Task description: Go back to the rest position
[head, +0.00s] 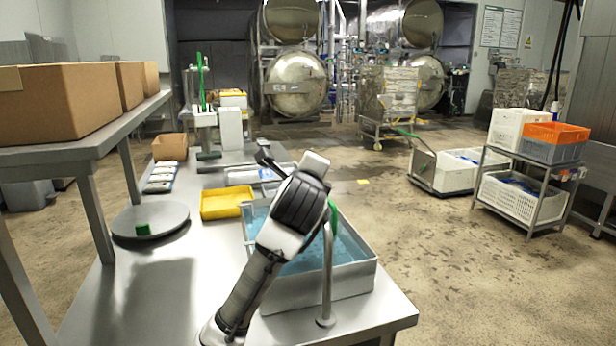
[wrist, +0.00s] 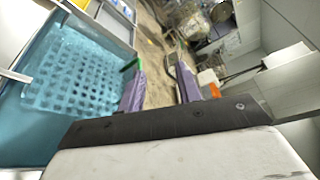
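My gripper (wrist: 160,70) is open in the wrist view, its two purple-grey fingers apart with nothing between them. In the head view my arm rises from the front of the steel table (head: 150,290) and bends above the water basin (head: 352,282). Its end is small and partly hidden there. The basin holds blue water and also shows at the left of the wrist view (wrist: 75,80). A steel post (head: 327,285) with a green part (head: 333,215) stands at the basin, close to my arm.
A yellow tray (head: 227,204), a round plate (head: 150,222) with a green block (head: 142,229) and a shelf with cardboard boxes (head: 60,100) are on the left. A cart with crates (head: 535,195) stands right. The floor between is open.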

